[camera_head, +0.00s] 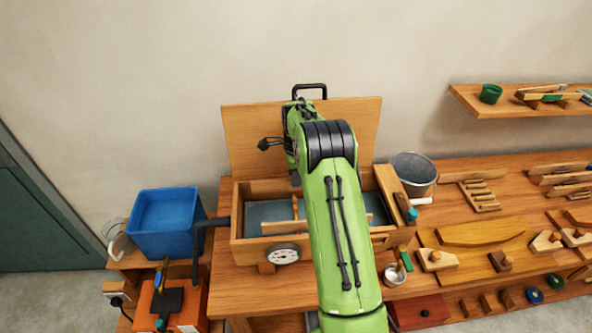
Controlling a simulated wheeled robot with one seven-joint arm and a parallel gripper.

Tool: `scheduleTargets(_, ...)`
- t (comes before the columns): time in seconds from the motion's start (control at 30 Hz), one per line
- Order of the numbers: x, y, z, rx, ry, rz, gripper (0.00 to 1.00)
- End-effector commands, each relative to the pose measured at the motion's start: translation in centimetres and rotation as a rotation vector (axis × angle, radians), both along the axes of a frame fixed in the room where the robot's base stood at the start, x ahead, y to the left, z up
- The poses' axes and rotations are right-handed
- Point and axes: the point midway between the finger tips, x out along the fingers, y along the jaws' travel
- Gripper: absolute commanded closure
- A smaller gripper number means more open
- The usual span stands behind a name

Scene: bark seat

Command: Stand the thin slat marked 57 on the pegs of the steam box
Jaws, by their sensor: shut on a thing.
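The steam box (251,246) is a long open wooden box on the bench, with its lid (250,135) raised behind it and a round dial on its front. My green arm reaches over it and hides its middle. My gripper (296,180) is low over the box, mostly hidden by the arm, and is shut on a thin wooden slat (283,228). The slat lies lengthwise across the box opening, on edge or nearly so; its left part shows. A short upright wooden piece (295,208) shows behind it. The pegs, any contact with them and the number 57 cannot be made out.
A blue tub (165,222) stands left of the box and a metal bucket (414,172) to the right. An upright board (392,192) stands close by the box's right end. Wooden forms and tools crowd the right bench. A shelf (520,105) hangs at upper right.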

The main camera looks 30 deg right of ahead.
Motion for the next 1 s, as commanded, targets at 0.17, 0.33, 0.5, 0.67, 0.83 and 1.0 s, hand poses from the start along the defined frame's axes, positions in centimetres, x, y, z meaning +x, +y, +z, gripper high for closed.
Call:
scheduleTargets(0.17,0.0,0.0,-2.6,0.0,0.001,0.001,1.0)
scheduleTargets(0.33,0.0,0.0,-4.7,0.0,0.001,0.0,1.0)
scheduleTargets(0.5,0.0,0.1,-6.6,0.001,0.0,0.001,1.0)
scheduleTargets(0.67,0.0,0.1,-7.8,0.001,0.0,0.0,1.0)
scheduleTargets(0.83,0.0,0.0,-8.1,0.0,0.0,0.0,1.0)
scheduleTargets(1.0,0.0,0.0,-7.9,0.0,0.0,0.0,1.0)
